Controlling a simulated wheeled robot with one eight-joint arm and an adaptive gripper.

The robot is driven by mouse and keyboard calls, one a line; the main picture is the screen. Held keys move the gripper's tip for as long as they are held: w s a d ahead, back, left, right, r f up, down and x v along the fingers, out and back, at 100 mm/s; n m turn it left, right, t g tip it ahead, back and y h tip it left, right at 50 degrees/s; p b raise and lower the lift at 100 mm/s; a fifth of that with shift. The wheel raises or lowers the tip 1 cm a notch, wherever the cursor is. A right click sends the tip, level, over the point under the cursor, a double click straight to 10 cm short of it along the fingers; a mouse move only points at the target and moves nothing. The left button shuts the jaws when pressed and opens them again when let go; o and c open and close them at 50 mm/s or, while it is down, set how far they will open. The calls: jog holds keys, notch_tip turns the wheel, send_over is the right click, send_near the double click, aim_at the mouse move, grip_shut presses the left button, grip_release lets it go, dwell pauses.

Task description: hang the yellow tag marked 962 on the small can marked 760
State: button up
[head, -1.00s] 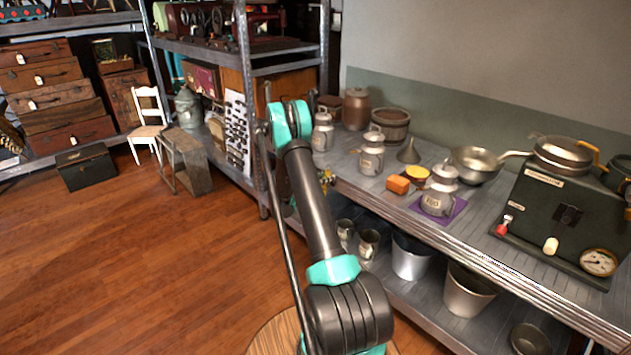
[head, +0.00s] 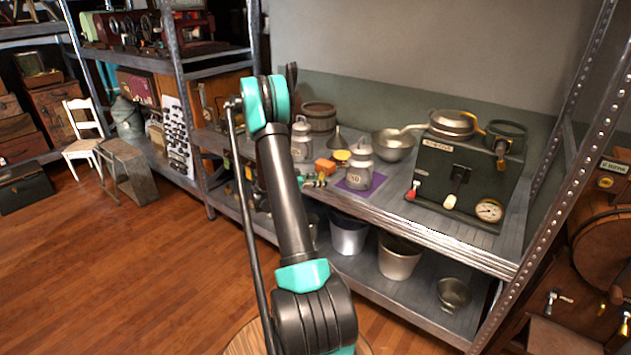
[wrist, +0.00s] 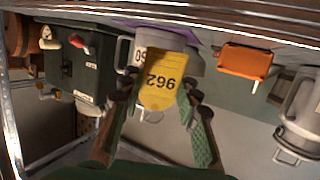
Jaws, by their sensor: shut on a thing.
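The yellow tag marked 962 (wrist: 160,82) is held between the fingers of my gripper (wrist: 155,95), its number upside down in the wrist view. In the head view my gripper (head: 316,181) is at the shelf's front edge, just left of the small can (head: 359,176). That can is grey metal with a lid and stands upright on a purple mat (head: 347,186). In the wrist view the can (wrist: 179,44) appears inverted behind the tag, which hides part of its label. I cannot tell whether tag and can touch.
An orange block (head: 325,166) and a yellow-topped item (head: 341,156) stand behind my gripper. A second can (head: 302,143), a funnel (head: 338,140) and a pan (head: 394,145) stand nearby. A dark machine (head: 465,180) is to the right. Buckets fill the lower shelf.

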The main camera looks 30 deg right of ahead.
jog(key=shift+r+x, duration=0.25)
jog(key=shift+x, duration=1.35)
jog(key=shift+r+x, duration=0.2)
jog(key=shift+x, duration=1.4)
jog(key=shift+d+f, duration=0.25)
jog(key=shift+d, duration=0.4)
jog(key=o, duration=1.2)
jog(key=shift+o, duration=0.2)
jog(key=v, duration=1.2)
